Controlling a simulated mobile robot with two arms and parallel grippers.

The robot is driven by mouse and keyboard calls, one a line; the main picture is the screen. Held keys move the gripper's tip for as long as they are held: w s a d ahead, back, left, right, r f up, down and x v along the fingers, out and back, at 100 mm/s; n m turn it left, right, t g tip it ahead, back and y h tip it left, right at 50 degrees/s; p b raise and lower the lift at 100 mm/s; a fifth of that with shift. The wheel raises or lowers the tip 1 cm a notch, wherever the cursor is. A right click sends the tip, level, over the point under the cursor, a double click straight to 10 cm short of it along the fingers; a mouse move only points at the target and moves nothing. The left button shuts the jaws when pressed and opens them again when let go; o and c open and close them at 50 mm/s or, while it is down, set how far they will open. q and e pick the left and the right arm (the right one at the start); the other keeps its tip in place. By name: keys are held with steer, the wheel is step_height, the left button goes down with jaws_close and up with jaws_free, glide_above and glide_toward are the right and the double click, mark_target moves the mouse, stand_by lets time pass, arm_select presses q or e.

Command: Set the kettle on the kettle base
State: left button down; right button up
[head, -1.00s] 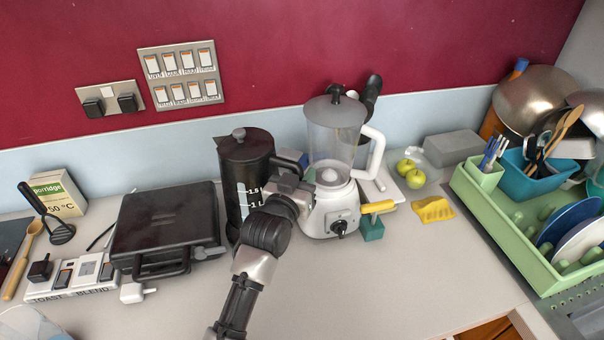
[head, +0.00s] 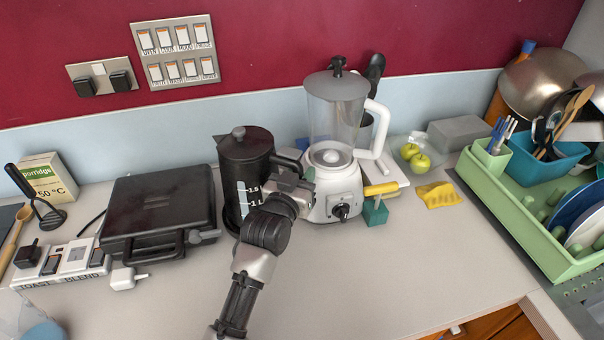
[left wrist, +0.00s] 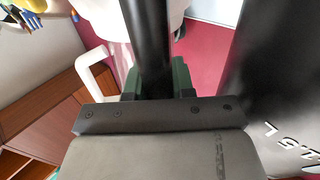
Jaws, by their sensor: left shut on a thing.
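The black kettle (head: 240,172) stands upright between the black sandwich toaster and the blender, with a grey knob on its lid and white level marks. Its dark handle (head: 291,164) faces right, towards the blender. My left gripper (head: 302,184) is at the handle, between the kettle body and the blender. In the left wrist view its green-edged fingers (left wrist: 155,80) are shut on the black handle bar, with the marked kettle body (left wrist: 270,90) at the right. The kettle's underside is partly hidden, and I cannot make out the kettle base. My right gripper is not in view.
The blender (head: 335,190) stands close on the right. The sandwich toaster (head: 158,215) lies close on the left. A teal block with a yellow handle (head: 376,205) is by the blender. A green dish rack (head: 520,215) is far right. The front counter (head: 400,270) is clear.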

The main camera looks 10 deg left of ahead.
arm_select(q)
steer(key=shift+r, duration=0.3)
steer(key=shift+p, duration=0.6)
stand_by(0.8)
steer(key=shift+f+b, duration=0.4)
steer(key=shift+f, duration=0.3)
stand_by(0.4)
steer(key=c, duration=1.3)
jaws_free()
steer(key=shift+s, duration=0.1)
steer(key=shift+o, duration=0.3)
steer(key=shift+f, duration=0.3)
steer(key=shift+s+a+r+p, duration=0.1)
steer(key=shift+s+a+p, duration=0.05)
steer(key=shift+s+p, duration=0.45)
steer(key=p+v, duration=0.4)
steer(key=v, duration=0.6)
